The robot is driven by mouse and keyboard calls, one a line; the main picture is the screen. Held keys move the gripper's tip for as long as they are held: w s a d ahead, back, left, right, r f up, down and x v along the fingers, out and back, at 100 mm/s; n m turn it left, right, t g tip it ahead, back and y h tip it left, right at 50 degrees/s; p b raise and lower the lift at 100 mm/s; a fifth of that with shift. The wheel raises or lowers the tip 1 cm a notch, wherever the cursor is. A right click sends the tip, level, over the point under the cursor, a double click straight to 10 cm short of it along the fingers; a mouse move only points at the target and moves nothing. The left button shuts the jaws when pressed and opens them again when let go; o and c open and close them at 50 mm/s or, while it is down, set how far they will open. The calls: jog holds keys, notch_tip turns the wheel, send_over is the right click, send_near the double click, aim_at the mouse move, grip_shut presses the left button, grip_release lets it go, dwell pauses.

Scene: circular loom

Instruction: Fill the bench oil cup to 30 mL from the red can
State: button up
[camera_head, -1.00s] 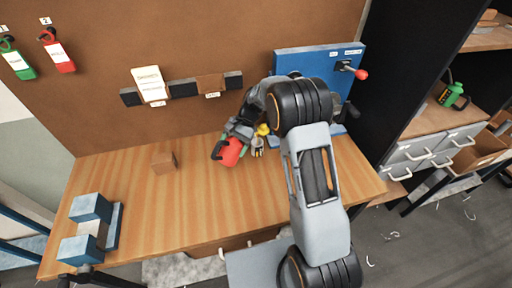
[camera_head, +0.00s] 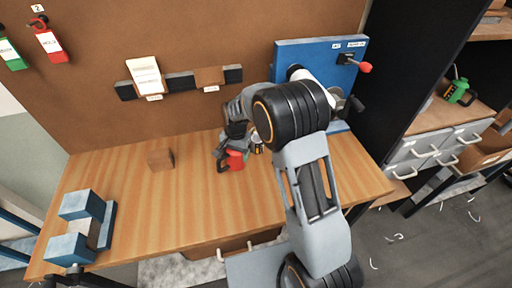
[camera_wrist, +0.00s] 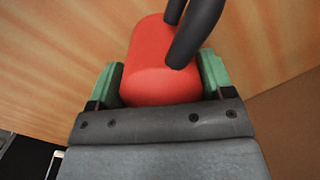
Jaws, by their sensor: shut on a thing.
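The red can (camera_head: 235,160) is low over the bench or on it, its dark handle to the left. I cannot tell whether its base touches the wood. My gripper (camera_head: 227,148) is shut on the can. In the wrist view the green finger pads of my gripper (camera_wrist: 160,78) sit on either side of the red can (camera_wrist: 162,62), with the black handle crossing its top. A small dark and yellowish thing (camera_head: 258,148) stands just right of the can, mostly hidden by my arm. I cannot tell whether it is the oil cup, and no liquid level shows.
The wooden bench (camera_head: 190,208) is clear in front and to the left, with a small brown block (camera_head: 160,158). A blue clamp-like fixture (camera_head: 80,228) sits at the left end. A blue panel (camera_head: 320,52) with a red-knobbed lever stands at the back right.

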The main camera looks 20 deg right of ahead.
jog(key=shift+f, duration=0.35)
jog(key=shift+d+r, duration=0.1)
jog(key=s+r+p, duration=0.3)
jog(key=s+r, duration=0.2)
jog(key=shift+f+h, duration=0.1)
jog(key=shift+h, duration=0.2)
